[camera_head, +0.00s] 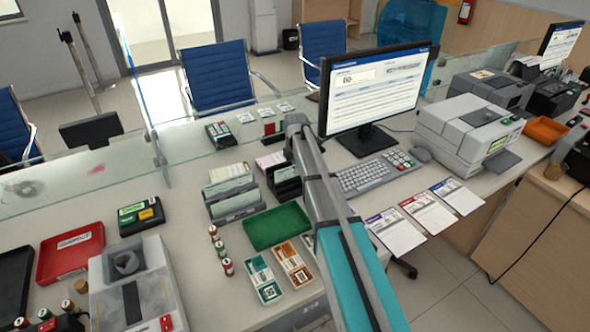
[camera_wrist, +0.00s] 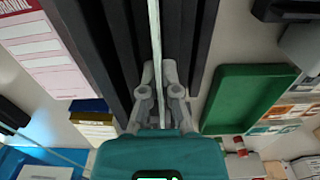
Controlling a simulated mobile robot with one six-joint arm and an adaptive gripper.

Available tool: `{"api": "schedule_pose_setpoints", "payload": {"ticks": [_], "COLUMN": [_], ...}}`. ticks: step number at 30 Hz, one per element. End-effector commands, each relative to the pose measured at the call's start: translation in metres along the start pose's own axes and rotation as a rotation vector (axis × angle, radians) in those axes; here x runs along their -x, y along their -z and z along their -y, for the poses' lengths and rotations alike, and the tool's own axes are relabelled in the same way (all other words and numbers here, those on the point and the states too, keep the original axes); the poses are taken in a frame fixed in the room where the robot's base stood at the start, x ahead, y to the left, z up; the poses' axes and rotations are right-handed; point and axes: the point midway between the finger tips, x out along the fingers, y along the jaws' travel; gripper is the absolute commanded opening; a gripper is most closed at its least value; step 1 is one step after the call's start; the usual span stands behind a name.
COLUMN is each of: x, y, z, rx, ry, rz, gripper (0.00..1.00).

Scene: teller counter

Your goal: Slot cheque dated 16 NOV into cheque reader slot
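In the wrist view, my gripper (camera_wrist: 157,78) points down between the dark dividers of a black rack (camera_wrist: 203,30). Its two grey fingers close on both sides of a thin white sheet seen edge-on, which looks like a cheque (camera_wrist: 155,25). No date can be read on it. In the head view, the black rack (camera_head: 287,186) stands behind the green tray, partly covered by my arm, and my fingertips are hidden. I cannot tell for sure which machine is the cheque reader; a small black device (camera_head: 141,216) with green and yellow labels stands at the left.
A green tray (camera_head: 277,227) lies in front of the rack and shows in the wrist view (camera_wrist: 243,95). Grey holders with papers (camera_head: 232,196) stand left of it. A monitor (camera_head: 375,90), keyboard (camera_head: 375,173) and printer (camera_head: 468,133) are to the right. A glass screen crosses behind.

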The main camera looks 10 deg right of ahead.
Motion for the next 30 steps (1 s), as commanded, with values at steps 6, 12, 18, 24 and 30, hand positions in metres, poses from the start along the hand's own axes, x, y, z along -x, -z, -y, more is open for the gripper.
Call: {"api": "schedule_pose_setpoints", "payload": {"ticks": [6,12,18,24,30], "x": [0.001,0.007,0.014,0.021,0.028], "y": [0.0,0.0,0.0,0.0,0.001], "z": [0.0,0.0,0.0,0.0,0.0], "rx": [0.0,0.0,0.0,0.001,0.001], "ry": [0.0,0.0,0.0,0.0,0.0], "rz": [0.0,0.0,0.0,0.0,0.0], "gripper": [0.0,0.0,0.0,0.0,0.0]}}
